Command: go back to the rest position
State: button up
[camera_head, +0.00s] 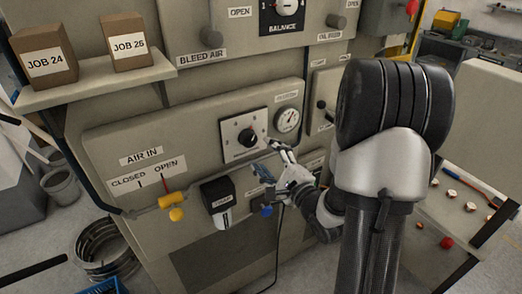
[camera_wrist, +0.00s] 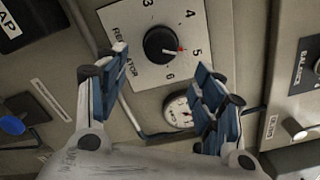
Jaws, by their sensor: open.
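My gripper (camera_head: 273,160) is in front of the grey panel, just below and right of the regulator plate. In the wrist view my gripper (camera_wrist: 160,75) has its two blue-padded fingers wide apart with nothing between them. The black regulator knob (camera_wrist: 162,43) lies beyond the fingertips, its red mark toward the 5. The regulator knob (camera_head: 247,137) also shows in the head view, clear of the fingers. My arm covers part of the panel's right side.
A round gauge (camera_head: 287,120) sits right of the regulator. Boxes JOB 24 (camera_head: 44,54) and JOB 25 (camera_head: 126,41) stand on a shelf (camera_head: 95,84). Coils (camera_head: 105,248) lie on the floor.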

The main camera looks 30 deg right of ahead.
jog(key=shift+s, duration=0.25)
dwell(0.3)
jog(key=s+a+f+n+g+b, duration=0.2)
jog(key=s+a+n+g+b, duration=0.2)
jog(key=s+n, duration=0.7)
jog(key=s+a+f+n+g+b, duration=0.3)
jog(key=s+a+n+g+b, duration=0.2)
jog(key=s+a+n+g, duration=0.4)
jog(key=s+a+n, duration=0.3)
jog(key=s+a, duration=0.1)
jog(key=s, duration=0.1)
jog(key=shift+s+a+n+h, duration=0.15)
jog(key=shift+s+n+h, duration=0.15)
jog(key=shift+s, duration=0.05)
jog(key=shift+o, duration=0.5)
jog(key=shift+r, duration=0.1)
